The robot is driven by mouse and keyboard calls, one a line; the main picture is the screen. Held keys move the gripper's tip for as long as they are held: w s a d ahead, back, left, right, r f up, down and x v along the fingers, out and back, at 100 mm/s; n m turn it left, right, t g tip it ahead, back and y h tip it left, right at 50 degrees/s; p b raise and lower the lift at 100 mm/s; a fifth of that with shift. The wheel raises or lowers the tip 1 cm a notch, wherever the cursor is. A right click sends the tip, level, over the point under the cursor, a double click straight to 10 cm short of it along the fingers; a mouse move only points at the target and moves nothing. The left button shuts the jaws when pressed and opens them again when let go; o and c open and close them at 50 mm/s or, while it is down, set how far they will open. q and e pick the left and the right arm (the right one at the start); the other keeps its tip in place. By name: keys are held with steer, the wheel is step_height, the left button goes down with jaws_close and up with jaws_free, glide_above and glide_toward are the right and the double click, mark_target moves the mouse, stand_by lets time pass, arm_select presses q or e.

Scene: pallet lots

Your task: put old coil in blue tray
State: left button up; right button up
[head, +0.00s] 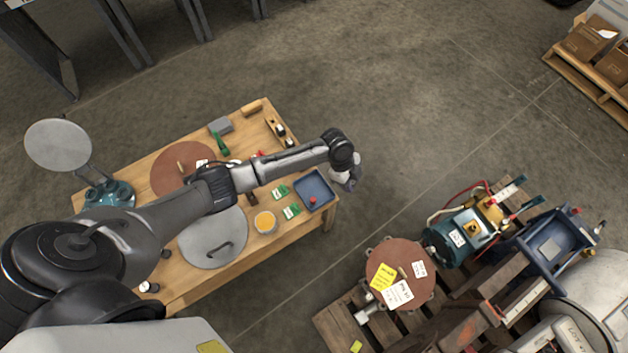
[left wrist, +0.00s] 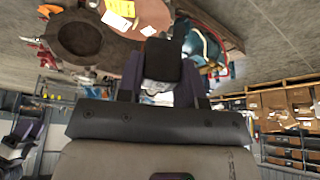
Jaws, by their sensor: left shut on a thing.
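My left gripper (head: 348,183) hangs just right of the tray, past the table's edge, pointing down. My right gripper is not in view.
The wooden table (head: 250,270) also holds green-and-white cards (head: 291,211), a yellow-filled dish (head: 265,222), a round grey lid (head: 212,240) and small tools. A pallet (head: 340,325) at lower right carries a brown-covered flange (head: 398,262) and a teal motor (head: 455,240). Open floor lies between.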

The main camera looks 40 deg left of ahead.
arm_select(q)
steer(key=s+a+f+b, duration=0.1)
steer(key=a+f, duration=0.1)
steer(key=a, duration=0.1)
steer(key=s+a+f+b, duration=0.1)
steer(key=s+a+f, duration=0.1)
steer(key=a+f, duration=0.1)
steer(key=s+a+f+b, duration=0.1)
steer(key=a+f+b, duration=0.1)
steer(key=a, duration=0.2)
steer(key=shift+s+a+f, duration=0.2)
steer(key=shift+s+a, duration=0.1)
steer(key=shift+s, duration=0.05)
step_height(320, 180, down, 4)
steer(key=shift+b, duration=1.25)
steer(key=shift+f, duration=0.15)
steer(key=o, duration=0.7)
steer(key=shift+c, duration=0.2)
